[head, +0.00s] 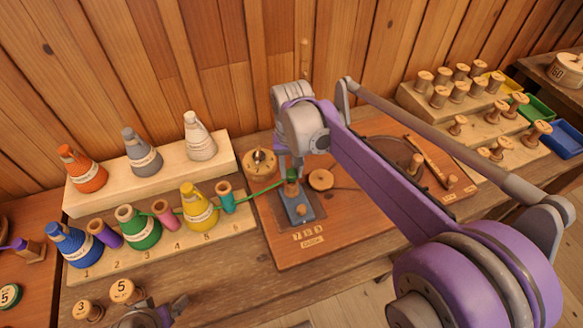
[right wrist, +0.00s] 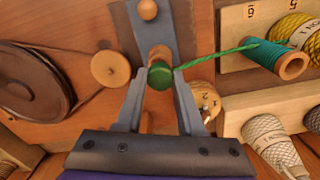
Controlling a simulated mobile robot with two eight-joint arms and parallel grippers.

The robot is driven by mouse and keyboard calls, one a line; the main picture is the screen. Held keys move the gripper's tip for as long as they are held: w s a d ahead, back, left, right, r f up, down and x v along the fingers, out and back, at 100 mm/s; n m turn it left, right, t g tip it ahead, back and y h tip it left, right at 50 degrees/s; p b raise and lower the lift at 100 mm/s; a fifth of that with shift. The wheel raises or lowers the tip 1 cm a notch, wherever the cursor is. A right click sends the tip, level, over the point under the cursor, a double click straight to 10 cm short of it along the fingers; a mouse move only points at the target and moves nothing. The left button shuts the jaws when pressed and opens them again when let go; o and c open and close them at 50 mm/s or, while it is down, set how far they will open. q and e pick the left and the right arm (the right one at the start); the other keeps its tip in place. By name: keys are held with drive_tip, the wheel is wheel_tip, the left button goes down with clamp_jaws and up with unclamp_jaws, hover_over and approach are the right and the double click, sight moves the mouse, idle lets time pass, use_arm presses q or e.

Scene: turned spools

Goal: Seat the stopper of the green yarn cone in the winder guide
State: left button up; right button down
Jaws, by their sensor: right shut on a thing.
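The green yarn cone (head: 137,228) stands at place 3 of the front rack. A green strand runs taut from the teal spool (head: 226,198) to the green stopper (head: 292,174); whether it reaches the cone behind is hard to follow. My right gripper (right wrist: 160,77) is shut on the stopper (right wrist: 159,79), above the blue winder guide (head: 298,208). A wooden piece shows under the green end, over the blue plate (right wrist: 152,30); whether the stopper is seated or above it, I cannot tell. My left gripper (head: 152,314) shows partly at the bottom edge, jaws unclear.
Blue, yellow and other cones and spools fill the front rack (head: 244,238). Orange, grey and white cones stand on the rear rack (head: 110,188). A round wooden knob (right wrist: 111,68) and a dark wheel (right wrist: 35,85) sit beside the guide. Spool stands fill the right.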

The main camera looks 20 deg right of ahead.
drive_tip(key=shift+f, duration=0.1)
use_arm(q)
drive_tip(key=shift+s+f+b, duration=0.1)
drive_tip(key=shift+f+b, duration=0.65)
drive_tip(key=shift+f, duration=0.05)
use_arm(e)
drive_tip(key=shift+f, duration=1.1)
use_arm(q)
drive_tip(key=shift+r, duration=0.1)
use_arm(e)
drive_tip(key=shift+c, duration=2.2)
unclamp_jaws()
drive_tip(key=o, duration=0.4)
drive_tip(key=shift+r, duration=0.1)
wheel_tip(320, 180, up, 9)
drive_tip(key=p, duration=0.6)
use_arm(q)
wheel_tip(320, 180, up, 7)
drive_tip(key=w, duration=0.1)
drive_tip(key=shift+w, duration=0.3)
